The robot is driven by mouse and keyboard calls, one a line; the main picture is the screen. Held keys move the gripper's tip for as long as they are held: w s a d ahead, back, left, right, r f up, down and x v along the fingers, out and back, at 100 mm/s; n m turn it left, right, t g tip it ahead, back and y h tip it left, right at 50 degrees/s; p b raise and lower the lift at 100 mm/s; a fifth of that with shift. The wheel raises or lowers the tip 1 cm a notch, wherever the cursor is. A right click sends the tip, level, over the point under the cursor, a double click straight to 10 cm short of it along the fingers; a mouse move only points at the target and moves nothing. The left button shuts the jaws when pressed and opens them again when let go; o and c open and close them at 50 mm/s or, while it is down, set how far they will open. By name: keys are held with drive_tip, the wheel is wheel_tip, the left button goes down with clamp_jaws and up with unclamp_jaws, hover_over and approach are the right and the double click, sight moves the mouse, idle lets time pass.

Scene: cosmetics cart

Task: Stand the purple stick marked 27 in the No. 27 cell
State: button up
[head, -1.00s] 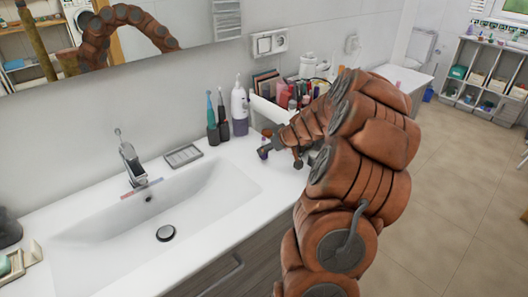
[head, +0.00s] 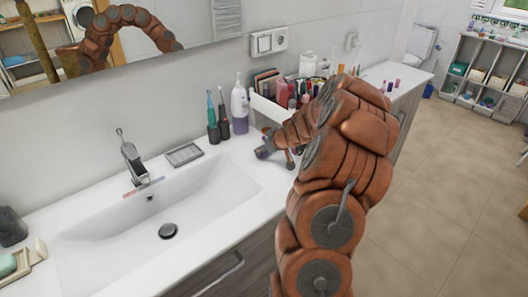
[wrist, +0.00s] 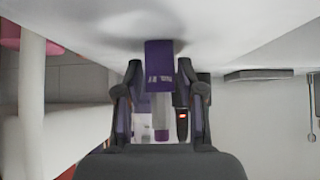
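The purple stick (wrist: 160,65) shows between my fingertips in the wrist view, with a purple end, a greyish middle and small pale marking too blurred to read. In the head view its purple end (head: 263,152) shows at my gripper (head: 277,148), low over the white counter right of the basin. In the wrist view my gripper (wrist: 160,78) has a finger close against each side of the stick. I cannot tell whether the stick touches the counter. A white organizer (head: 262,112) full of cosmetics stands behind my gripper, partly hidden by my arm. I see no No. 27 marking on a cell.
A white-and-purple bottle (head: 239,108) and two electric toothbrushes (head: 212,125) stand by the wall, left of the organizer. A soap dish (head: 185,154) lies behind the basin (head: 190,205). Small cosmetics (head: 388,86) stand on the counter farther right. The counter's front edge is near my arm.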

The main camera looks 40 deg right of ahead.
clamp_jaws()
drive_tip(key=shift+d+r+b, duration=0.1)
drive_tip(key=shift+r+b, duration=0.6)
drive_tip(key=shift+r, duration=0.8)
drive_tip(key=shift+s+r, duration=0.15)
drive_tip(key=shift+r, duration=0.15)
drive_tip(key=s+a+b, duration=0.1)
drive_tip(key=s+a, duration=0.1)
drive_tip(key=s, duration=0.2)
drive_tip(key=s+a+b, duration=0.2)
drive_tip(key=s+a, duration=0.1)
drive_tip(key=s, duration=0.1)
drive_tip(key=s+a+r+b, duration=0.1)
drive_tip(key=s+a+b, duration=0.1)
drive_tip(key=s+a, duration=0.1)
drive_tip(key=shift+s+a, duration=0.1)
drive_tip(key=shift+s, duration=0.4)
drive_tip(key=shift+s+a+r, duration=0.2)
drive_tip(key=shift+s+a, duration=0.15)
drive_tip(key=shift+s, duration=0.2)
